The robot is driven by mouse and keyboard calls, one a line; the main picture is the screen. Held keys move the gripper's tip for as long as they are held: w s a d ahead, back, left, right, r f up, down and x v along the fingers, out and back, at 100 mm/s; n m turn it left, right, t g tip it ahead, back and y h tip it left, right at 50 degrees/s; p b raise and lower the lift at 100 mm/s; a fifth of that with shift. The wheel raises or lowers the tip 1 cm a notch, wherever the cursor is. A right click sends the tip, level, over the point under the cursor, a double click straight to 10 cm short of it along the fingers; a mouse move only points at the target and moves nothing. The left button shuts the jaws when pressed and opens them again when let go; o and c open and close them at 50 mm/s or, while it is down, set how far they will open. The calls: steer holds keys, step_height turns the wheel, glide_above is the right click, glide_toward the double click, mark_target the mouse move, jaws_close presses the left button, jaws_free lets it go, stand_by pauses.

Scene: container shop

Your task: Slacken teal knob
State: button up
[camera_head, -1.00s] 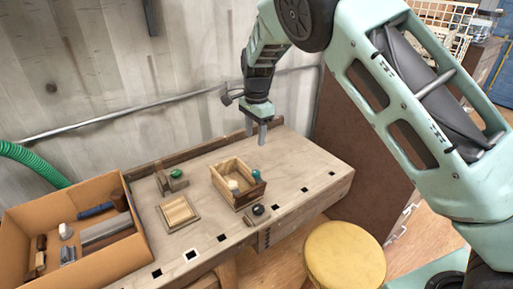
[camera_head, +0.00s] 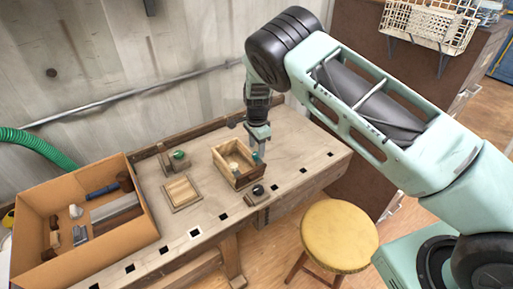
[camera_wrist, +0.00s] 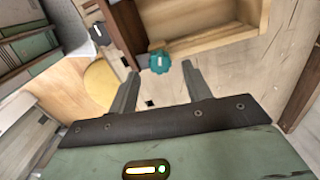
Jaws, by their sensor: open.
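The teal knob (camera_wrist: 160,62) has a toothed rim and a pale mark on its face. It sits at the outer side of a small open wooden box (camera_wrist: 210,38). In the head view the knob (camera_head: 257,157) is small, at the right side of the box (camera_head: 222,164), partly covered by my fingers. My gripper (camera_wrist: 160,71) is open, with its fingertips on either side of the knob in the wrist picture. I cannot tell whether they touch it. In the head view my gripper (camera_head: 258,148) points down at the knob.
A black knob (camera_head: 258,190) stands on a block in front of the box. A green knob (camera_head: 179,154) and a wooden lid-like square (camera_head: 181,192) lie left. A cardboard box (camera_head: 136,243) of tools fills the bench's left end. A yellow stool (camera_head: 340,236) stands in front.

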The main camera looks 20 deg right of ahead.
mark_target(256, 156)
steer(key=shift+f, duration=1.4)
steer(key=shift+c, duration=0.3)
steer(key=c, duration=0.9)
steer(key=shift+c, duration=0.2)
